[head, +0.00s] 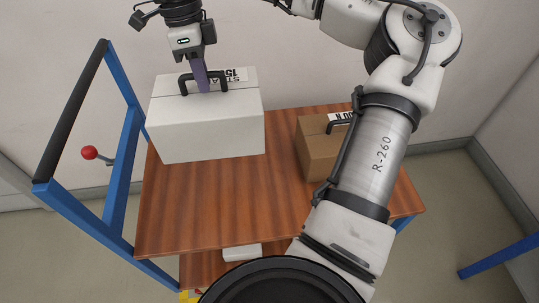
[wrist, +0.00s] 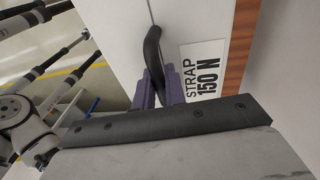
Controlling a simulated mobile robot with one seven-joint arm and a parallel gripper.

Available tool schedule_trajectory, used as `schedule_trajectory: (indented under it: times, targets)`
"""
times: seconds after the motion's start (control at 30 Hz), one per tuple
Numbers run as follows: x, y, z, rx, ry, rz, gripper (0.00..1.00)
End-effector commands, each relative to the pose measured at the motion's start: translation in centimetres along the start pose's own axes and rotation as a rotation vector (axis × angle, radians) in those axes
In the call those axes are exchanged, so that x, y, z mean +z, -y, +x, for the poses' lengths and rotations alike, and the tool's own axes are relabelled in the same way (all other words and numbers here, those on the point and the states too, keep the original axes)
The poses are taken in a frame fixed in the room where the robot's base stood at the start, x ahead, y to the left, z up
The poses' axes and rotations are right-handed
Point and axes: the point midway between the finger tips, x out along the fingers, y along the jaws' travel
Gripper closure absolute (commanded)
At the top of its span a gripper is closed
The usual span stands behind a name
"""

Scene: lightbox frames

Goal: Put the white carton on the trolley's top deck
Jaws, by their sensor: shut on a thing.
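The white carton (head: 208,125) has a black strap handle on top and a printed label. In the head view it is at the left rear of the trolley's wooden top deck (head: 215,210). I cannot tell whether its underside touches the deck or is slightly above it. My gripper (head: 203,88) comes from above and is shut on the carton's handle. The wrist view shows the purple fingers (wrist: 163,92) at the black handle, beside the label "STRAP 150 N" on the white carton (wrist: 115,35). The carton's underside is hidden.
A brown carton (head: 313,150) with a handle stands on the deck at the right, partly behind my arm. The trolley's blue frame with a black push bar (head: 72,110) rises at the left. A red-knobbed lever (head: 90,153) is beside it. The deck's front middle is clear.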

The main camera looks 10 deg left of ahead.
Motion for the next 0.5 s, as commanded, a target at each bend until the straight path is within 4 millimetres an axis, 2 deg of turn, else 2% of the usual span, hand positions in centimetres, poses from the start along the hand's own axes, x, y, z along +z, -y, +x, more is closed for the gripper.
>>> schedule_trajectory:
  times: [0.13, 0.23, 0.5]
  targets:
    - [0.2, -0.2, 0.3, -0.005, -0.003, -0.029, 1.0]
    - [0.2, -0.1, 1.3, -0.003, -0.003, -0.03, 1.0]
    - [0.8, 0.7, 6.8, -0.001, -0.001, -0.028, 1.0]
